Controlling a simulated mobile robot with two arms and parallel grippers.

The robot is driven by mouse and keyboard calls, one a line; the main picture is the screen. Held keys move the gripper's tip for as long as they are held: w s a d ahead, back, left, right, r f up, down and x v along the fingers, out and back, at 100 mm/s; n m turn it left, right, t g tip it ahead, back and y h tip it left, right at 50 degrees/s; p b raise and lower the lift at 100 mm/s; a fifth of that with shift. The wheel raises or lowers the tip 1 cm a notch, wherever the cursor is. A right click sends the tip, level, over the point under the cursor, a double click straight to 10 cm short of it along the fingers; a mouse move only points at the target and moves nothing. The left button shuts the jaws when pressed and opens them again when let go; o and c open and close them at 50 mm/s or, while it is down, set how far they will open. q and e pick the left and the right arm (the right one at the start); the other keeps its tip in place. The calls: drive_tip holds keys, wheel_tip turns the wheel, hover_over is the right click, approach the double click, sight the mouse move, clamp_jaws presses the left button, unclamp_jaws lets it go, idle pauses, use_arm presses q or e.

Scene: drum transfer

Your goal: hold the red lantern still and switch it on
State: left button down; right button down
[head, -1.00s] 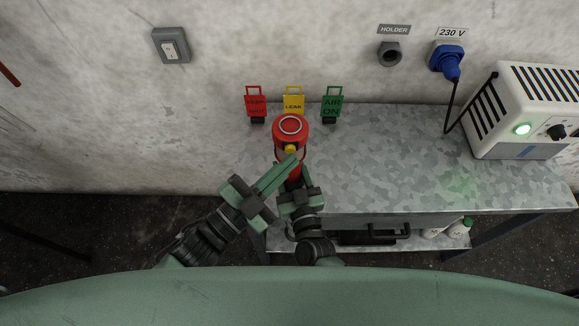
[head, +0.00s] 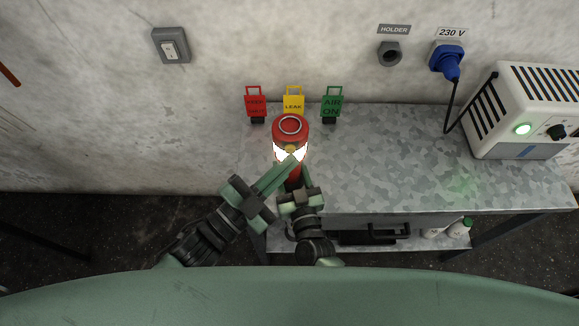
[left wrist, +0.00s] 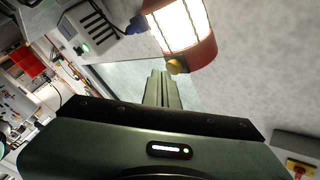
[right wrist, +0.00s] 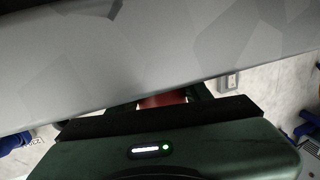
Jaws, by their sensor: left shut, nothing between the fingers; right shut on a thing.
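The red lantern (head: 290,128) stands upright at the front left of the metal bench, and its window is glowing. It also shows lit in the left wrist view (left wrist: 182,27), with a yellow button (left wrist: 177,67) on its red base. My left gripper (head: 292,160) is shut and empty, its fingertips at the yellow button in the head view; in the left wrist view the tips lie just short of it. My right gripper (head: 298,186) is shut on the lower red part of the lantern, which shows between its fingers in the right wrist view (right wrist: 162,101).
A white machine (head: 525,110) with a green light is at the right of the bench (head: 400,160). The middle of the bench is clear.

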use_arm(q)
drive_tip(key=s, duration=0.6)
idle(0.5)
idle(0.4)
use_arm(e)
drive_tip(key=c, duration=0.6)
unclamp_jaws()
drive_tip(key=shift+s, duration=0.1)
